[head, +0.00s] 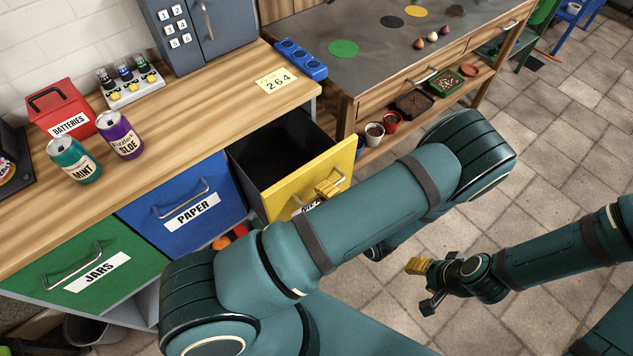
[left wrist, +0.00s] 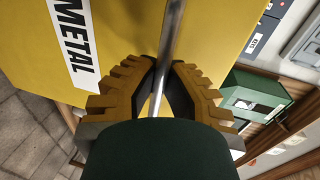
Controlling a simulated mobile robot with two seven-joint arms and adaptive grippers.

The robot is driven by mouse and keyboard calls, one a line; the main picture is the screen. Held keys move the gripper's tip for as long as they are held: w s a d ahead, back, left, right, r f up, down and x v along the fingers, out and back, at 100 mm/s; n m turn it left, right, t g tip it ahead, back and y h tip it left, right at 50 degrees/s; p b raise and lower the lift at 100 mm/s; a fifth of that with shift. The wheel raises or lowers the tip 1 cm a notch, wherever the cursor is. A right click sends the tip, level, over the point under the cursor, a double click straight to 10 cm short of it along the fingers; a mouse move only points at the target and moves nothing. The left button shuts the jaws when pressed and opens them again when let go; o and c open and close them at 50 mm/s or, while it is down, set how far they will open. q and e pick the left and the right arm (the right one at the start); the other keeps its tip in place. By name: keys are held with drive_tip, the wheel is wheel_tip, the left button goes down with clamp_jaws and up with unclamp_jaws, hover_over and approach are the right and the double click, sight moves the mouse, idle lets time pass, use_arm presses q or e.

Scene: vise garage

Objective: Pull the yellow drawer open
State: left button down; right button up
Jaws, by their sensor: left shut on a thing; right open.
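The yellow drawer (head: 277,203) stands pulled out from the wooden-topped counter, and its dark, empty-looking inside shows. Its front also fills much of the left wrist view (left wrist: 118,28), with a white METAL label (left wrist: 75,45). My left gripper (head: 328,188) is at the drawer front, shut on the metal bar handle (left wrist: 172,30). In the left wrist view its toothed yellow fingers (left wrist: 162,80) sit on both sides of the bar. My left forearm hides part of the drawer front in the head view. My right gripper (head: 428,282) is open and empty above the tiled floor.
The blue PAPER drawer (head: 165,225) and green JARS drawer (head: 125,265) beside it are shut. The tiled floor (head: 550,150) at right is clear.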

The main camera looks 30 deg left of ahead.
use_arm(q)
drive_tip(key=shift+f+v, duration=0.2)
drive_tip(key=shift+v, duration=0.85)
drive_tip(key=shift+f+v, duration=0.25)
drive_tip(key=shift+v, duration=0.8)
drive_tip(key=shift+s, duration=0.1)
drive_tip(key=c, duration=1)
unclamp_jaws()
wheel_tip(320, 180, up, 10)
drive_tip(key=shift+r, duration=0.1)
